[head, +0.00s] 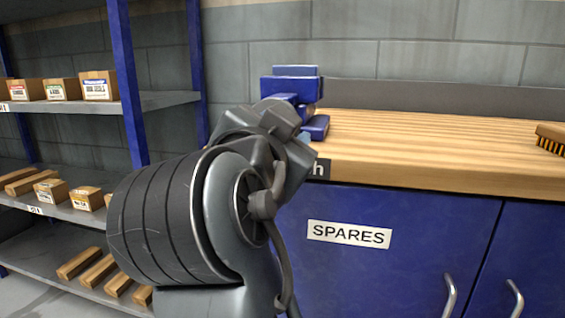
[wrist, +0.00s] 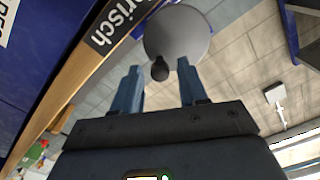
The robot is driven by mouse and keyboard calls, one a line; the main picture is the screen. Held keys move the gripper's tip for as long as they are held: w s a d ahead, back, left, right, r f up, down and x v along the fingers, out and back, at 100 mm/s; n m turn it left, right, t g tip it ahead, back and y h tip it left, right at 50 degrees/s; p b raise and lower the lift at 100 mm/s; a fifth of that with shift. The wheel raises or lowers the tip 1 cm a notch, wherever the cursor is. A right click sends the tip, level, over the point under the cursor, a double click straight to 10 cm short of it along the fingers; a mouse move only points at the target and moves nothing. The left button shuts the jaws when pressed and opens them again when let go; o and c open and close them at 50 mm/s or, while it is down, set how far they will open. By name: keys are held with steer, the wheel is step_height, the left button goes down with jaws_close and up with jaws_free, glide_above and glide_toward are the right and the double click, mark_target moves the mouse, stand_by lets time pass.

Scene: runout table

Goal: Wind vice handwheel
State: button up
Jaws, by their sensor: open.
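The blue vice (head: 291,88) sits on the left end of the workbench in the head view, partly hidden behind my arm. Its grey round handwheel (wrist: 185,30) shows at the top of the wrist view, with a dark handle knob (wrist: 160,69) near its lower edge. My gripper (wrist: 159,67) is open, its two blue-grey fingers pointing at the wheel. In the wrist view the knob appears between the fingertips; I cannot tell whether they touch it. In the head view my arm hides the handwheel and gripper.
The wooden bench top (head: 430,140) ends at the vice, above a blue cabinet (head: 400,260) marked SPARES. A brush (head: 551,138) lies at its right. Blue shelving (head: 127,80) with boxes and wooden bars stands left. A grey block wall (head: 400,40) is behind.

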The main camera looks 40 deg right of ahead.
steer(key=m+b, duration=0.9)
steer(key=m, duration=0.3)
stand_by(0.3)
jaws_close()
stand_by(0.4)
steer(key=shift+w+r+n+p, duration=0.1)
steer(key=shift+r+n+p, duration=0.15)
steer(key=shift+n+p, duration=0.55)
steer(key=shift+r+n+p, duration=0.2)
steer(key=shift+n+p, duration=0.5)
steer(key=shift+p, duration=0.15)
